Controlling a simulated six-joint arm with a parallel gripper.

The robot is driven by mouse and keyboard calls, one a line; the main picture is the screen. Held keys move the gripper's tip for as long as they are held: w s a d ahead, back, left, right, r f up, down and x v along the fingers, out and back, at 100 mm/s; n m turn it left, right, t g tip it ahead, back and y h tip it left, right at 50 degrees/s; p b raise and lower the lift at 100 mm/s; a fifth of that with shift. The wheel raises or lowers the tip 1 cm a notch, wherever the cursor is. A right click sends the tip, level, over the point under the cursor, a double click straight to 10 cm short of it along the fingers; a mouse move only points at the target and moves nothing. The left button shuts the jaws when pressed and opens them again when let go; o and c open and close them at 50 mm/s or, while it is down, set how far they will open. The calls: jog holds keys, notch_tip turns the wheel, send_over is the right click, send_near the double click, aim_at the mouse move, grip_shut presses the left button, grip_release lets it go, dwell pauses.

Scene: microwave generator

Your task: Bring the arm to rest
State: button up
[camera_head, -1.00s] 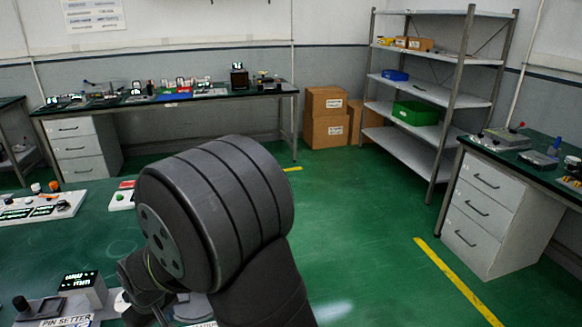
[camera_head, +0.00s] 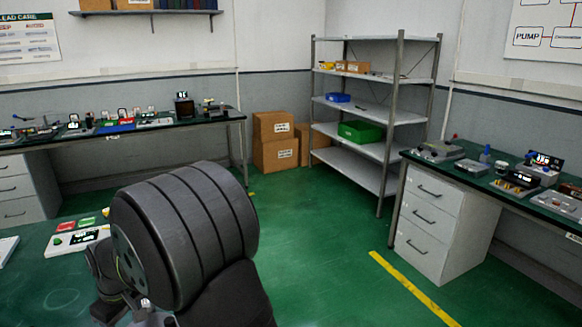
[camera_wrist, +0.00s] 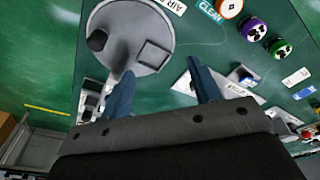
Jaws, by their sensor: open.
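My gripper shows in the wrist view (camera_wrist: 160,82), with its two blue-grey fingers apart and nothing between them. It hangs over the green worktop (camera_wrist: 205,30). A round grey plate (camera_wrist: 128,72) with a dark knob and a square outline lies on the worktop beyond the left finger. In the head view my dark arm fills the lower middle, and the fingers are hidden or too small to make out there.
Purple (camera_wrist: 252,28) and green (camera_wrist: 279,48) round pieces sit at the worktop's right. In the head view, a metal shelf (camera_head: 352,107), cardboard boxes (camera_head: 275,140) and a right-hand bench with drawers (camera_head: 430,215) stand beyond. The green floor between is open.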

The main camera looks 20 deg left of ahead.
jog(key=w+a+f, duration=0.2)
jog(key=a+f, duration=0.1)
jog(key=a, duration=0.4)
jog(key=shift+w+f, duration=0.4)
jog(key=o, duration=0.9)
jog(key=shift+o, duration=0.2)
jog(key=s+d+r+n+t, duration=0.1)
jog(key=s+r+n, duration=0.15)
jog(key=s, duration=0.65)
jog(key=s+d+r+n+t, duration=0.1)
jog(key=s+r+n+t, duration=0.15)
jog(key=s, duration=0.75)
jog(key=s+d+r+n+t, duration=0.15)
jog(key=s+n, duration=0.25)
jog(key=s, duration=0.5)
jog(key=x, duration=0.9)
jog(key=shift+d+f+g+h, duration=0.2)
jog(key=shift+f+g+h, duration=0.05)
jog(key=shift+g+h, duration=0.05)
